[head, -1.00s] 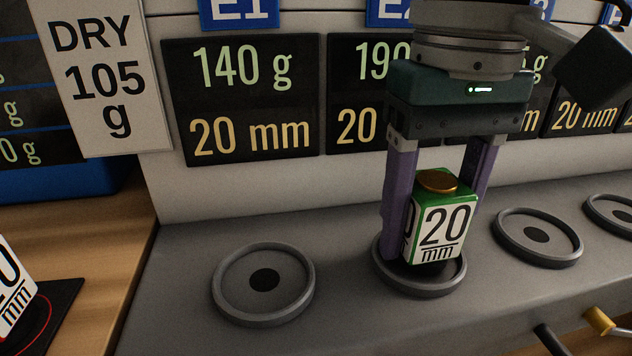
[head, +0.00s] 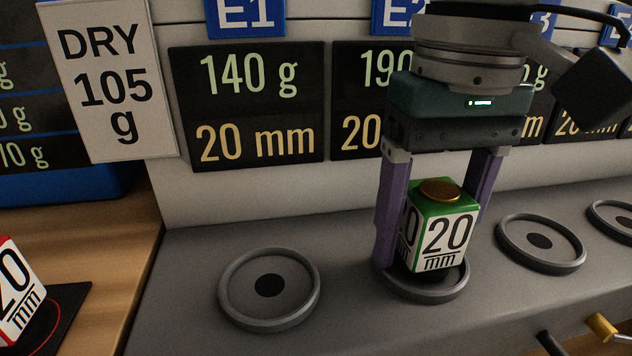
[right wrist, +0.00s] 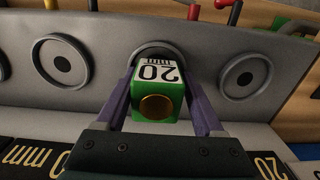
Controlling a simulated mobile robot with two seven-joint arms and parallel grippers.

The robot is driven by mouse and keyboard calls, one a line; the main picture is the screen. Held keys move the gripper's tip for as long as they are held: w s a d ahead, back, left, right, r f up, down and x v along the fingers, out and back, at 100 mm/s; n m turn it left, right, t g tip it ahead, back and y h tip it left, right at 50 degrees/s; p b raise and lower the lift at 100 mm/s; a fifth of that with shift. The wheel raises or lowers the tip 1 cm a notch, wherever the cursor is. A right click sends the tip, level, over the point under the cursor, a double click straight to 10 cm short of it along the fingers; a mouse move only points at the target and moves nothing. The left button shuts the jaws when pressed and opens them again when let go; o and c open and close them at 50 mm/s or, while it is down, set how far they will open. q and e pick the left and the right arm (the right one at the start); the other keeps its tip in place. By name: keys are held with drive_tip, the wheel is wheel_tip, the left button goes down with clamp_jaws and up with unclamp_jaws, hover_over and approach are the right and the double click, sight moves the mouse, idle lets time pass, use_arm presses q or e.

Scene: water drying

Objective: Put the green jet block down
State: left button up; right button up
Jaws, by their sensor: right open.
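The green block (head: 440,232) has a gold disc on top and white "20 mm" labels. It stands upright on the round grey holder (head: 425,290) under the E2 panel. My right gripper (head: 428,250) comes down from above with its purple fingers on either side of the block. The fingers are open, with a gap at the right finger. In the right wrist view, the block (right wrist: 158,92) sits between the spread fingers (right wrist: 163,105), over the holder's ring. My left gripper is not in view.
An empty round holder (head: 240,300) lies to the left, and another (head: 518,251) to the right. A red "20 mm" block (head: 14,290) stands on a black mat (head: 62,308) at the far left. A "DRY 105 g" sign (head: 108,85) hangs at upper left. Gold and dark levers (head: 602,327) project at lower right.

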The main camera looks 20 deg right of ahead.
sight(439, 188)
drive_tip(key=shift+d+f, duration=0.25)
drive_tip(key=shift+f, duration=0.2)
drive_tip(key=shift+r, duration=0.15)
wheel_tip(439, 188, up, 12)
drive_tip(key=p, duration=0.5)
drive_tip(key=shift+r, duration=0.45)
drive_tip(key=shift+a, duration=0.1)
